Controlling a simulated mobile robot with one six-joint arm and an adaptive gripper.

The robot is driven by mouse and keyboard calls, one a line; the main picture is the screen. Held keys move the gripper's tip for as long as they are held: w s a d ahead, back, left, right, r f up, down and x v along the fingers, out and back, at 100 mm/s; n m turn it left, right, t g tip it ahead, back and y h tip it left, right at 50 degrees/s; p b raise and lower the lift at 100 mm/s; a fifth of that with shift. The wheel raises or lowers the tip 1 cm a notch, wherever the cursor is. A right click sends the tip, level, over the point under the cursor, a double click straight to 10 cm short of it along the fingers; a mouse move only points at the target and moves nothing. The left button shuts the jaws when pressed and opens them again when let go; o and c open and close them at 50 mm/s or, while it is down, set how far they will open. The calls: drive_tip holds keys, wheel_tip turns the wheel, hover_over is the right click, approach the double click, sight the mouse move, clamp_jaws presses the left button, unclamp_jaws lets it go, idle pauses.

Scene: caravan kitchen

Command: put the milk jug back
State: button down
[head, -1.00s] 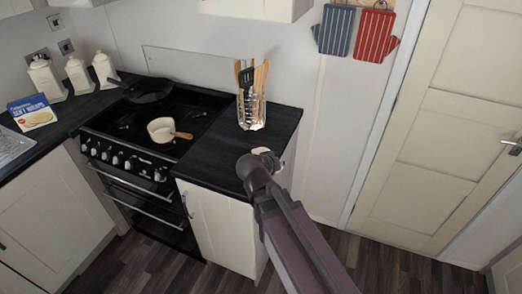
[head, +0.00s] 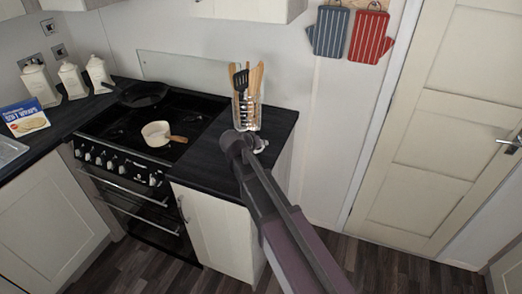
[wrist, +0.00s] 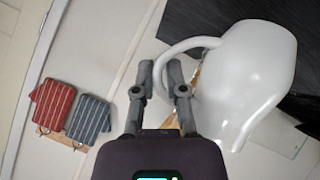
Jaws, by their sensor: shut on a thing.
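The white milk jug (wrist: 245,80) fills the right of the wrist view, with its curved handle toward my gripper. My gripper (wrist: 163,76) is shut on the handle, with one finger on each side of it. The jug appears tilted in the wrist view, but I cannot tell its true tilt. In the head view my arm hides most of the gripper and jug. The end of the arm is over the dark worktop (head: 210,160), just in front of the utensil holder. I cannot tell whether the jug touches the worktop.
A clear utensil holder (head: 247,112) with several utensils stands at the worktop's back. Left is a stove (head: 110,135) with a cream pan (head: 157,134) and a black frying pan (head: 143,94). Oven mitts (head: 347,33) hang on the wall. The worktop's left part is bare.

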idle(0.3)
drive_tip(key=shift+w+a, duration=0.2)
drive_tip(key=shift+w, duration=0.3)
drive_tip(key=shift+w+f+b, duration=0.15)
drive_tip(key=shift+f+b, duration=1.7)
drive_tip(key=c, duration=0.7)
unclamp_jaws()
